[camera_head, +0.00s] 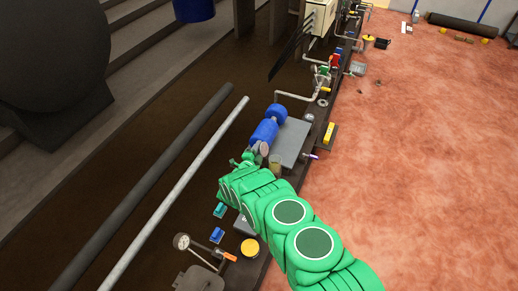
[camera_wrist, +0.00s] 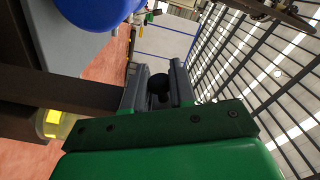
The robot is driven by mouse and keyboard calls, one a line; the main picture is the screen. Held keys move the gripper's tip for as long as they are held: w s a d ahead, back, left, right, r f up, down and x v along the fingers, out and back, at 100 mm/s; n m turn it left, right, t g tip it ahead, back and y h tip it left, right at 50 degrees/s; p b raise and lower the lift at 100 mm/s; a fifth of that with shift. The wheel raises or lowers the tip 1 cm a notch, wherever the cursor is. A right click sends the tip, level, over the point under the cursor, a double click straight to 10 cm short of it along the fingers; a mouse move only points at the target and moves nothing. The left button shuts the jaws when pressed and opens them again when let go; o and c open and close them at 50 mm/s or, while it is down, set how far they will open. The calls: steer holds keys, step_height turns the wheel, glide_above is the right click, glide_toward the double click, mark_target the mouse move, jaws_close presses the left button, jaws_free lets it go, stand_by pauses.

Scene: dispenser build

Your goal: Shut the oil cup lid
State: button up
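My gripper (camera_wrist: 158,88) shows in the wrist view with its two dark fingers apart. A small dark round part (camera_wrist: 158,84) shows in the gap between them; I cannot tell whether it is the oil cup lid or whether the fingers touch it. In the head view my green arm reaches to the bench beside a blue motor-like body (camera_head: 265,132), and my fingertips cannot be made out there. A cup with yellow contents (camera_wrist: 54,122) is at the left of the wrist view, apart from the fingers. I cannot make out the oil cup lid for certain.
A grey block (camera_head: 290,142) stands right of the blue body. Nearer are a round yellow-topped tin (camera_head: 249,247), small blue blocks (camera_head: 217,235) and a dial gauge (camera_head: 182,241). Two long pipes (camera_head: 180,185) run along the left. The reddish floor (camera_head: 430,170) at right is mostly clear.

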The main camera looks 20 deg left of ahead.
mark_target(266, 151)
jaws_close()
steer(key=shift+d+r+m, duration=0.1)
steer(key=shift+d+m, duration=0.05)
steer(key=shift+m, duration=0.15)
steer(key=shift+d+r+m, duration=0.25)
steer(key=shift+d+m, duration=0.1)
steer(key=shift+m, duration=0.45)
steer(key=shift+d+r+m, duration=0.2)
steer(key=shift+d+m, duration=0.1)
steer(key=shift+m, duration=0.5)
steer(key=shift+d+r+m, duration=0.2)
steer(key=shift+d+m, duration=0.25)
steer(key=shift+m, duration=0.55)
steer(key=shift+d+r+m, duration=0.15)
steer(key=shift+d+m, duration=0.3)
steer(key=shift+m, duration=0.55)
steer(key=shift+d+f+m, duration=0.5)
steer(key=shift+d+m, duration=0.45)
steer(key=shift+m, duration=1.6)
steer(key=shift+d+f+m, duration=0.55)
steer(key=shift+d+m, duration=0.45)
steer(key=shift+m, duration=1.5)
steer(key=shift+d+f+m, duration=0.5)
steer(key=shift+d+m, duration=0.45)
steer(key=shift+m, duration=1.6)
